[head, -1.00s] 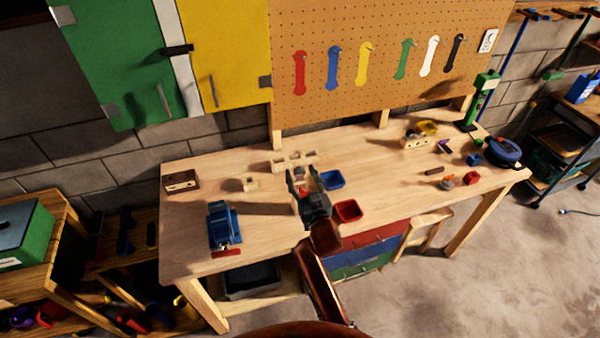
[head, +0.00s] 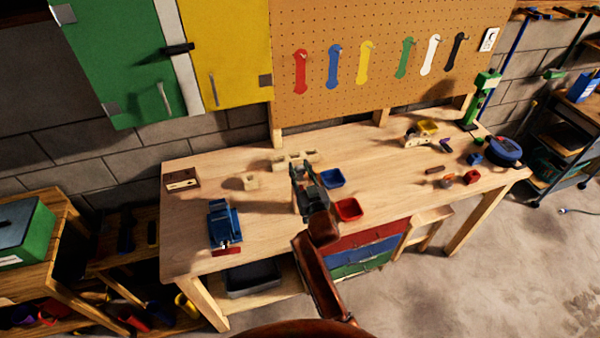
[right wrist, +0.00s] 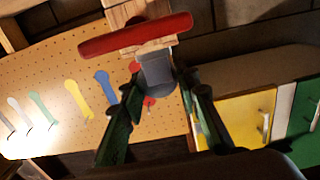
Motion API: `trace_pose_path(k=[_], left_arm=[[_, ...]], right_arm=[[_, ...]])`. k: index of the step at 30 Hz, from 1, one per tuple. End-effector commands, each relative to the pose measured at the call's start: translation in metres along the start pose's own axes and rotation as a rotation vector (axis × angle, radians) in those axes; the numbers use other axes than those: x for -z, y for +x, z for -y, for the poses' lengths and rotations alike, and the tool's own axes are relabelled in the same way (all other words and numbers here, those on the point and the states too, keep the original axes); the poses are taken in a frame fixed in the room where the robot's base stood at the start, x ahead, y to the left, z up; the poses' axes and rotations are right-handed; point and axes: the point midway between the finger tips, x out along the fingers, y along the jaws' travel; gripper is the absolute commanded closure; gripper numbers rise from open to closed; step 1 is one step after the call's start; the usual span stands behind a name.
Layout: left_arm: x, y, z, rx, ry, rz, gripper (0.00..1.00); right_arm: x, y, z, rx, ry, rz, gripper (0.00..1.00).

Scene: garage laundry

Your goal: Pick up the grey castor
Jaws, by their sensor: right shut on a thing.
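My right gripper (head: 303,174) is above the middle of the workbench (head: 265,225), and its fingers are closer together than wide open. In the right wrist view, the fingers of my right gripper (right wrist: 160,74) are shut on a grey piece, the grey castor (right wrist: 155,68). A red bar and a piece of wood show just beyond it; I cannot tell if they are joined to it. In the head view the fingers mostly hide the castor. My left gripper is not in view.
A blue tray (head: 332,178) and a red tray (head: 349,209) lie right of the gripper. Pale wooden blocks (head: 292,160) stand behind it. A blue vice (head: 222,222) is at the left. Small parts lie at the right. The bench's left middle is clear.

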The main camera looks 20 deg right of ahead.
Motion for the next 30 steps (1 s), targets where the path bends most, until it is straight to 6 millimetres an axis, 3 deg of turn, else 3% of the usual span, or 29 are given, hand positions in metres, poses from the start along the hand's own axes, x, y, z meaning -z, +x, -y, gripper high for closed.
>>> trace_pose_path(k=[4,17,22,30], left_arm=[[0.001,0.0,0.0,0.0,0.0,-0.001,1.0],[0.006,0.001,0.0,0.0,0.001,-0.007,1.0],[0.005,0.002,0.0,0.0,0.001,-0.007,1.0],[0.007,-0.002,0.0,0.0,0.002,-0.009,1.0]], right_arm=[[0.0,0.0,0.0,0.0,0.0,0.0,0.97],[0.012,0.0,0.001,0.001,0.0,-0.004,0.97],[0.035,0.0,0.001,0.001,0.0,-0.006,0.97],[0.088,-0.045,0.0,0.001,0.001,-0.008,0.97]])
